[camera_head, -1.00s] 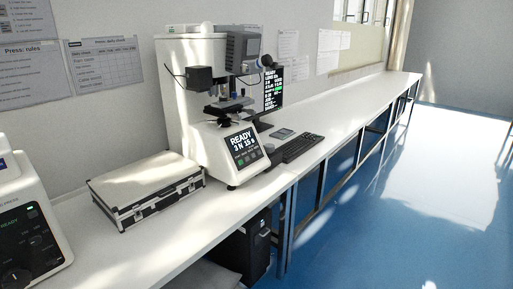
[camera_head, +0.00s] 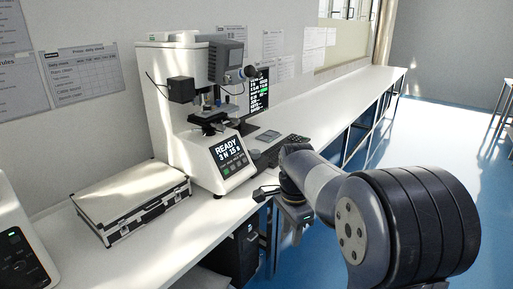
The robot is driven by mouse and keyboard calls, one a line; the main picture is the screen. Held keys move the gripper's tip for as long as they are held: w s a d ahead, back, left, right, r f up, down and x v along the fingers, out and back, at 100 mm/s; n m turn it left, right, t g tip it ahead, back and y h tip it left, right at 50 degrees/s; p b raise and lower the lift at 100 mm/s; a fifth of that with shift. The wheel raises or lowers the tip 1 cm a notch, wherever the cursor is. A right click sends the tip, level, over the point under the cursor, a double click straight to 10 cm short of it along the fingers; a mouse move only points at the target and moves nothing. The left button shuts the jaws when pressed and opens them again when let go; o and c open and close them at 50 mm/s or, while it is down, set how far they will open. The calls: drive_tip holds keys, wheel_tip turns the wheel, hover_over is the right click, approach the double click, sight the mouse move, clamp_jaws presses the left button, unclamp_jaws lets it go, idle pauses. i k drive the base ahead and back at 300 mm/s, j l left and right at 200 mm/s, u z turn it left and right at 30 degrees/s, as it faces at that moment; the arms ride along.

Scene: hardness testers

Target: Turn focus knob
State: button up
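The hardness tester (camera_head: 168,120) stands on the bench, white with a grey head (camera_head: 228,62) and a lit front screen (camera_head: 230,154) reading READY. Its dark stage (camera_head: 212,118) sits under the head. I cannot clearly make out the focus knob at this size. My arm reaches in from the lower right. My gripper (camera_head: 296,234) hangs at its end, pointing down, in front of the bench edge and right of the tester, touching nothing that I can see. Its fingers are small and dark, and I cannot tell their opening.
A silver-edged white case (camera_head: 130,200) lies left of the tester. Another white machine (camera_head: 20,240) stands at the far left. The bench (camera_head: 345,95) is clear farther back.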

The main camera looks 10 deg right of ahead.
sight(255, 153)
drive_tip(key=i+l, duration=0.3)
drive_tip(key=i, duration=0.2)
drive_tip(key=i+l, duration=0.3)
drive_tip(key=i, duration=0.15)
drive_tip(key=i+l, duration=0.3)
drive_tip(key=i, duration=0.2)
drive_tip(key=i+l+u, duration=0.25)
drive_tip(key=i+l, duration=0.25)
drive_tip(key=i+l+u, duration=0.25)
drive_tip(key=i+l, duration=0.4)
drive_tip(key=u, duration=1.05)
